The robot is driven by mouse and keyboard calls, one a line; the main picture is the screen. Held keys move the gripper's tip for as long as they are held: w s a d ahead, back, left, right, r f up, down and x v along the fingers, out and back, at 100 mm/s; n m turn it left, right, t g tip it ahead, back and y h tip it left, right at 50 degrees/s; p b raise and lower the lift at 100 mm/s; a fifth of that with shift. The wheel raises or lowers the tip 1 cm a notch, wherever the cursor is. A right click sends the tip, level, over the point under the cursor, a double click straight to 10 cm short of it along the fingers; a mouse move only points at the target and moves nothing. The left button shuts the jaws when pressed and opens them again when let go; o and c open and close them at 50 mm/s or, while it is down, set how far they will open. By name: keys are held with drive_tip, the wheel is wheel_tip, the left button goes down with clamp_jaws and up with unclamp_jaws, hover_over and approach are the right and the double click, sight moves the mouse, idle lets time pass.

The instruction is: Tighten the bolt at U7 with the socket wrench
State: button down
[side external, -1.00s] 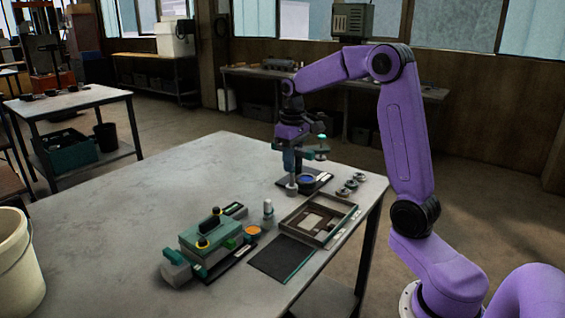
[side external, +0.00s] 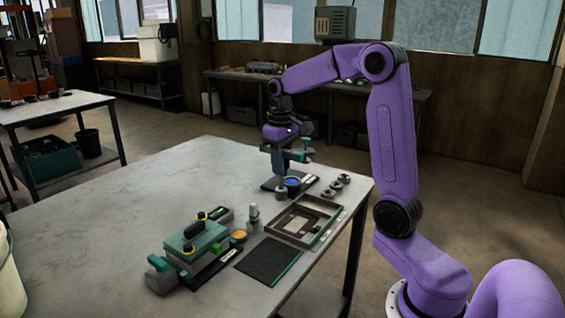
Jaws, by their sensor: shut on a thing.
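My gripper (side external: 281,157) points down over the far right part of the table. It is shut on an upright grey-blue tool (side external: 280,177), probably the socket wrench, though its shape is too small to be sure. The tool's pale lower end (side external: 281,194) is at or just above the table, beside a dark mat with a blue-topped round part (side external: 292,182). A green block assembly (side external: 195,238) with yellow-ringed black knobs stands at the near left, well away from my gripper. I cannot read a U7 mark or pick out its bolt.
An open framed tray (side external: 317,235) and a black mat (side external: 265,262) lie near the right edge. A small upright cylinder (side external: 254,217) and an orange-topped cup (side external: 238,236) stand between block and tray. Several round parts (side external: 337,184) lie behind the tray. The table's left side (side external: 110,215) is clear.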

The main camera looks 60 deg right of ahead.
drive_tip(key=w+a+r+m, duration=0.25)
drive_tip(key=a+m, duration=0.25)
drive_tip(key=a, duration=0.4)
drive_tip(key=w+a+r+m, duration=0.1)
drive_tip(key=w+a+m, duration=0.35)
drive_tip(key=a, duration=0.45)
drive_tip(key=w+a+r+m, duration=0.2)
drive_tip(key=a+m, duration=0.3)
drive_tip(key=a, duration=0.3)
wheel_tip(320, 180, down, 8)
drive_tip(key=n, duration=3.2)
drive_tip(key=shift+w+a+r+n, duration=0.15)
drive_tip(key=shift+a+n, duration=0.1)
drive_tip(key=shift+n, duration=0.1)
